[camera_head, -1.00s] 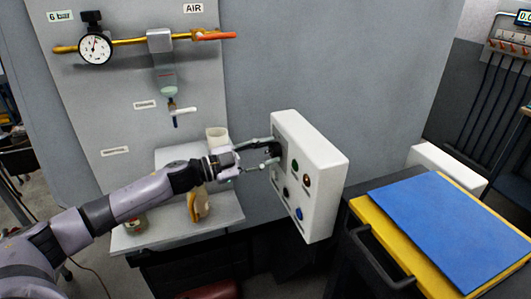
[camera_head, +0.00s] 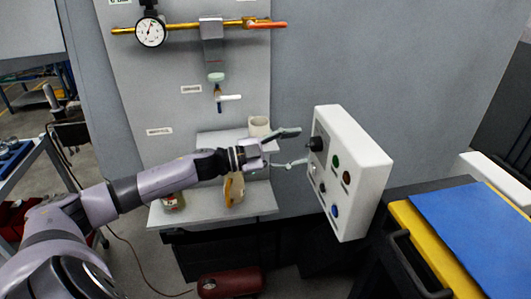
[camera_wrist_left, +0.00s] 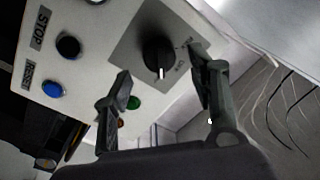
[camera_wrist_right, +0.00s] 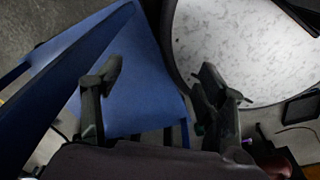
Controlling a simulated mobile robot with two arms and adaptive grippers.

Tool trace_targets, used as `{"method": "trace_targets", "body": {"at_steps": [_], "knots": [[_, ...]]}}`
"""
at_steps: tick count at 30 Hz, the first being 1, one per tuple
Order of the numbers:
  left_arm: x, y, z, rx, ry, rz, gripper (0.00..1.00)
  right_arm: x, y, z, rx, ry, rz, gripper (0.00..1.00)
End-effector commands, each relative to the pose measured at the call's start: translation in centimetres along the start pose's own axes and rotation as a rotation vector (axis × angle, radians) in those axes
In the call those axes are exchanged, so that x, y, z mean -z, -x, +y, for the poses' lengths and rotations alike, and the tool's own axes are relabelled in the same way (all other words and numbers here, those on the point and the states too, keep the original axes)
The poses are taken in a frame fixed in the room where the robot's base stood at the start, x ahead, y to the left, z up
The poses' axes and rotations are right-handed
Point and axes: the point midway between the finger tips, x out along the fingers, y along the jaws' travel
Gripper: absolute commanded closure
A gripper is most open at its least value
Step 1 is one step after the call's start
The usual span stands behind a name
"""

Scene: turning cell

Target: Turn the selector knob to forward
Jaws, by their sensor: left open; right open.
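The black selector knob (camera_head: 316,143) sits at the upper left of the white control box face (camera_head: 372,164). In the left wrist view the knob (camera_wrist_left: 158,55) has a white pointer mark directed down in the picture, on a grey plate (camera_wrist_left: 133,42) with small lettering I cannot fully read. My left gripper (camera_head: 302,148) is open in front of the knob, its fingers apart from it; in the left wrist view the fingertips (camera_wrist_left: 160,72) spread to either side of the knob. My right gripper (camera_wrist_right: 165,75) is open and empty, seen only in the right wrist view.
The box also carries a green button (camera_head: 335,161), a blue RESET button (camera_wrist_left: 52,89) and a black STOP button (camera_wrist_left: 68,46). A yellow-and-blue topped cart (camera_head: 470,225) stands right.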

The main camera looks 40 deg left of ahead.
Motion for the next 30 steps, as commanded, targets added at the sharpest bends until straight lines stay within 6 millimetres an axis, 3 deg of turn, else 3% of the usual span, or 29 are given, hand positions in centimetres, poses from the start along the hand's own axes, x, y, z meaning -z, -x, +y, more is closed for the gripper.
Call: {"method": "trace_targets", "body": {"at_steps": [18,30], "knots": [[-0.2,6.6,0.2,-0.003,0.003,-0.003,0.47,0.0,0.0,-0.1,0.001,0.0,0.0,0.34],[0.0,8.5,0.1,-0.001,0.0,0.0,0.47,0.0,0.0,-0.1,0.001,0.0,0.0,0.34]]}}
